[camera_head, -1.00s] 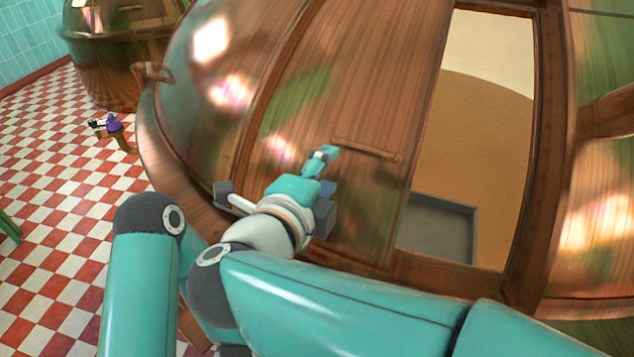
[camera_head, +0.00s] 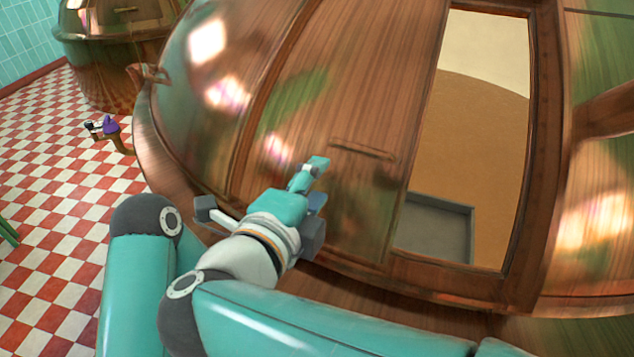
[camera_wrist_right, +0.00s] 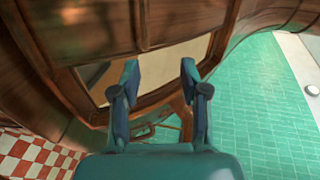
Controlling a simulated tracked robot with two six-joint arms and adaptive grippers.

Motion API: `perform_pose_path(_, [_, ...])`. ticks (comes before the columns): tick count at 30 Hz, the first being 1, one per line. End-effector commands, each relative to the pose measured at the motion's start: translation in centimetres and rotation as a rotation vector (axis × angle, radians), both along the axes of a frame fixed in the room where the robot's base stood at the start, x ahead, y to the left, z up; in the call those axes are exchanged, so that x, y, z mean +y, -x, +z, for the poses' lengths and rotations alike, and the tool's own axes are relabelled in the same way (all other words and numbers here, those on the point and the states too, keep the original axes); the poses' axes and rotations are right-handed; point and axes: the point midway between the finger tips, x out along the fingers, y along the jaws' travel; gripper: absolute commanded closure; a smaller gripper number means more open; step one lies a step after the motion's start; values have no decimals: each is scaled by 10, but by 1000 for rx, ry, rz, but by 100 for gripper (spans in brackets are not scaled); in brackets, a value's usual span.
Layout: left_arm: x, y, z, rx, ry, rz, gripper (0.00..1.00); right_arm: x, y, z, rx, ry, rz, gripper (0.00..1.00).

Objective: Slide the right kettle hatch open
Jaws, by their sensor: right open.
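The copper right kettle (camera_head: 205,110) fills the middle of the head view. Its sliding hatch (camera_head: 335,85) is a brown panel with a horizontal bar handle (camera_head: 362,149). To the right of the panel a tall opening shows a tan interior and a grey box (camera_head: 436,228). My right gripper (camera_head: 316,165) is in front of the panel, just left of and below the handle, apart from it. In the right wrist view its two fingers (camera_wrist_right: 158,80) are spread with nothing between them, and part of the opening shows beyond. My left gripper is not in view.
Another copper kettle (camera_head: 108,60) stands at the back left on a red and white checkered floor (camera_head: 60,190). A small purple-topped item (camera_head: 111,125) is by the kettle's left side. The opening's frame (camera_head: 535,130) bounds the right side.

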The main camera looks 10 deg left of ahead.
Motion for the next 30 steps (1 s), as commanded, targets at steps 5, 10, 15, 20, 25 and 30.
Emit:
perform_pose_path(5, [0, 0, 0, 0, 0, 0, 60, 1, 0, 0, 3, 9, 5, 89])
perform_pose_path(10, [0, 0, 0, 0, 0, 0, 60, 28, -3, -2, 0, 65, 147, 100])
perform_pose_path(15, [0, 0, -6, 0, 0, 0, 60, 59, -4, -2, -62, 220, 447, 100])
perform_pose_path(20, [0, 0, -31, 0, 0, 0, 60, 10, -32, -18, -116, 393, 632, 100])
perform_pose_path(25, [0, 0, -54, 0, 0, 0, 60, -87, -58, -39, -121, 498, 612, 100])
perform_pose_path(30, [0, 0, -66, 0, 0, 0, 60, -169, -75, -43, -105, 482, 463, 100])
